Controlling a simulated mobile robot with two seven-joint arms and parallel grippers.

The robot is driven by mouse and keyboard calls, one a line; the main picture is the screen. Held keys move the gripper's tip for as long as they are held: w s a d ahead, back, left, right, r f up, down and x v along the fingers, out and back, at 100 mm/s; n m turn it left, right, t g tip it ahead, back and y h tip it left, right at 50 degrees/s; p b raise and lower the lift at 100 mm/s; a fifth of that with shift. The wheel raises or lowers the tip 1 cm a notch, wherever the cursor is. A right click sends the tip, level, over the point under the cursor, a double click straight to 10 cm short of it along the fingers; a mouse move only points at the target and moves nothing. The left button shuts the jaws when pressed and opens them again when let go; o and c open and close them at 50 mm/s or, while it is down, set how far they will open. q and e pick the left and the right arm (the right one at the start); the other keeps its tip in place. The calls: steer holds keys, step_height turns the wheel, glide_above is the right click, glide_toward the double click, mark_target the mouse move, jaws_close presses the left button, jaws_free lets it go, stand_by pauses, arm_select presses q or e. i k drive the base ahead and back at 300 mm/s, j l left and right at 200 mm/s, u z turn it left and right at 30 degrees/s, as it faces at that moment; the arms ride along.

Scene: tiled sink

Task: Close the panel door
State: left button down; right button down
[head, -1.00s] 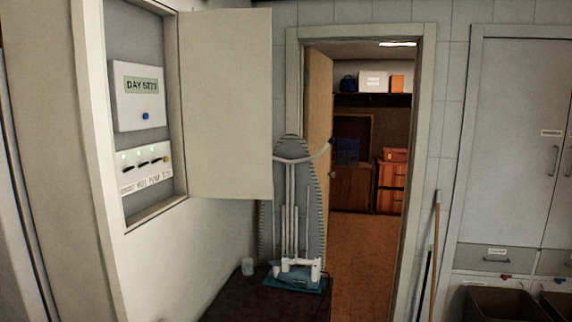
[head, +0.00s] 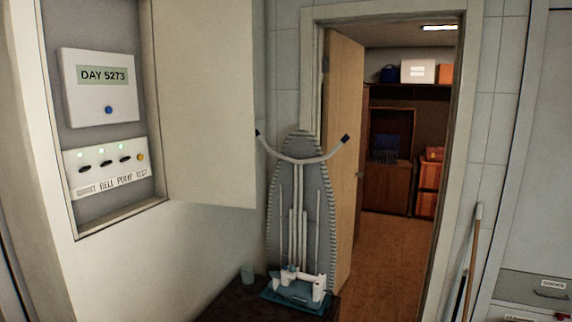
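The panel door (head: 205,105) is a plain cream board, swung open to the right of a recessed wall panel (head: 95,215). Inside the recess are a white box (head: 100,88) with a display reading "DAY 5273" and a blue button, and a lower strip (head: 107,168) with switches, green lights and a yellow knob. The door's left edge meets the recess frame; its right edge stands out free. Neither of my grippers shows in the head view.
A doorway with an open wooden door (head: 344,150) leads to a back room. Broom handles (head: 470,260) stand at right.

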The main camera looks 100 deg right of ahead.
mark_target(204, 49)
steer(key=k+l, duration=0.45)
steer(key=k, duration=0.15)
steer(key=k+l, duration=0.45)
steer(key=k, duration=0.15)
steer(key=k+l, duration=0.45)
steer(key=k, duration=0.1)
